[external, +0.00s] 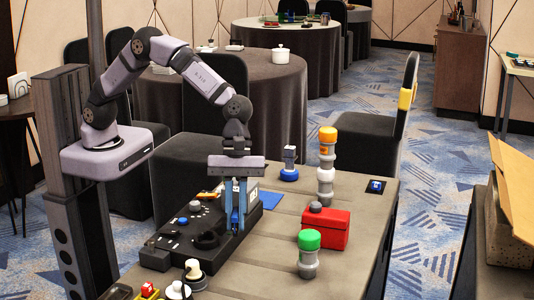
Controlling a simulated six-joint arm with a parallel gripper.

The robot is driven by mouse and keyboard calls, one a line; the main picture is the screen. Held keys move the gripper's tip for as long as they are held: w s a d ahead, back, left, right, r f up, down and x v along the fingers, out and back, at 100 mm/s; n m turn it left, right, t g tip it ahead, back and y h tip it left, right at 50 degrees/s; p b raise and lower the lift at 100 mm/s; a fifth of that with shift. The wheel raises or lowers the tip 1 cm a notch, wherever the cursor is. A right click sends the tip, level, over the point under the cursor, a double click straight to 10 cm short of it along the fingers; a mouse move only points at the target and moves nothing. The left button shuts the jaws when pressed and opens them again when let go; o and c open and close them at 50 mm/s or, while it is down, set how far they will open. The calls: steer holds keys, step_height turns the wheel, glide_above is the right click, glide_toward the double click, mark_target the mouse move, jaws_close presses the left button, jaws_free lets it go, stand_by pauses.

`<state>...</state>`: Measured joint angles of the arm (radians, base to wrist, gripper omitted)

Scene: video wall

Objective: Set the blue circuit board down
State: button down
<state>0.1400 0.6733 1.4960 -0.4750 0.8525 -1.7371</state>
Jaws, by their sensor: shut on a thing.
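My gripper (236,226) points straight down over the right part of a long black holder on the table. It is shut on a narrow blue piece, which I take to be the blue circuit board (237,203), held upright and seen nearly edge-on. The board's lower edge is close to the holder (205,240); I cannot tell whether it touches. The fingers hide part of the board. A flat blue square (270,200) lies on the table just right of the holder.
On the grey table (345,262) stand a red box (325,230), a green-capped grey jar (308,254), a tall orange-topped stack (326,167) and a blue-and-white item (289,164). A small dark-blue piece (376,186) lies near the right edge. White-topped parts (194,272) crowd the front left.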

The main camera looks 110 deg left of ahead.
steer(key=shift+w+a+f+n+t+y, duration=0.15)
steer(key=shift+w+n+t, duration=0.15)
steer(key=shift+w+n, duration=0.45)
steer(key=shift+w+a+r+n+t+y, duration=0.1)
steer(key=shift+w+n+t+y, duration=0.2)
steer(key=shift+n, duration=0.75)
steer(key=shift+w+a+f+n+t+y, duration=0.15)
steer(key=shift+w+n+t, duration=0.15)
steer(key=shift+w+n, duration=0.45)
steer(key=shift+s, duration=0.15)
steer(key=shift+f, duration=4.95)
steer(key=c, duration=1.8)
jaws_free()
steer(key=shift+f, duration=0.1)
steer(key=shift+o, duration=0.2)
